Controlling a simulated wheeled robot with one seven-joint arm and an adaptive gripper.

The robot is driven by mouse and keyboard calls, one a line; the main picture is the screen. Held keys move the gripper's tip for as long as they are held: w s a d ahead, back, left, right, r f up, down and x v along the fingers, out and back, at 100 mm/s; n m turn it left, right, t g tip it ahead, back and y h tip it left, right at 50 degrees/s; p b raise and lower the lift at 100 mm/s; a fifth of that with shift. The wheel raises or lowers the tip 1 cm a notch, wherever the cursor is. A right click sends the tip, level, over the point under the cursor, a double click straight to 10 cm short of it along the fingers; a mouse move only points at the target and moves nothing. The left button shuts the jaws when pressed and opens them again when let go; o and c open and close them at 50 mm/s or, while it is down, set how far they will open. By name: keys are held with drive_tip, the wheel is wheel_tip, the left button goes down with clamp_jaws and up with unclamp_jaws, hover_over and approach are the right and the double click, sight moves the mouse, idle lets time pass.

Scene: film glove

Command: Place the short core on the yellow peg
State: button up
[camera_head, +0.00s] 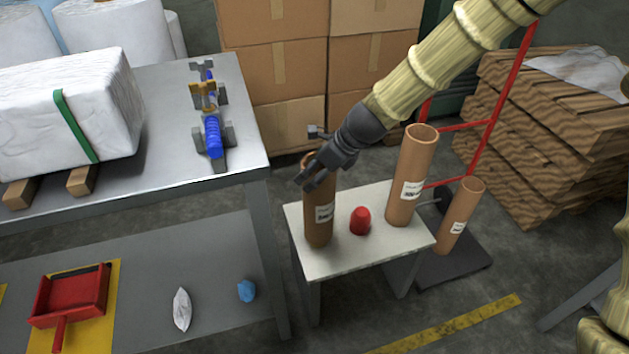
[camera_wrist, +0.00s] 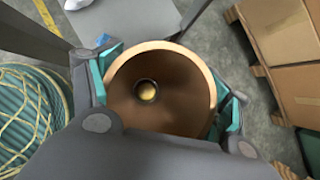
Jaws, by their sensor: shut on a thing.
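A brown cardboard core (camera_head: 319,220) with a white label stands upright at the left of the small white table; I take it for the short core. My gripper (camera_head: 315,168) is shut on its upper end. In the wrist view, my gripper's teal pads (camera_wrist: 165,95) press both sides of the core's rim (camera_wrist: 205,85). Looking down the bore, I see the round top of the yellow peg (camera_wrist: 147,91) inside the core. The core's lower end appears at the tabletop; I cannot tell whether it fully rests there. In the head view the yellow peg is hidden.
A bare red peg (camera_head: 360,221) stands right of the held core. A taller core (camera_head: 411,175) stands at the table's right (camera_head: 411,240). Another core (camera_head: 461,217) leans on a red hand truck (camera_head: 495,110). A grey bench (camera_head: 165,150) is on the left; boxes (camera_head: 270,60) stand behind.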

drive_tip(key=shift+f, duration=1.45)
drive_tip(key=shift+f, duration=0.1)
drive_tip(key=o, duration=1.9)
drive_tip(key=p+v, duration=0.2)
drive_tip(key=v, duration=1)
drive_tip(key=shift+d, duration=0.1)
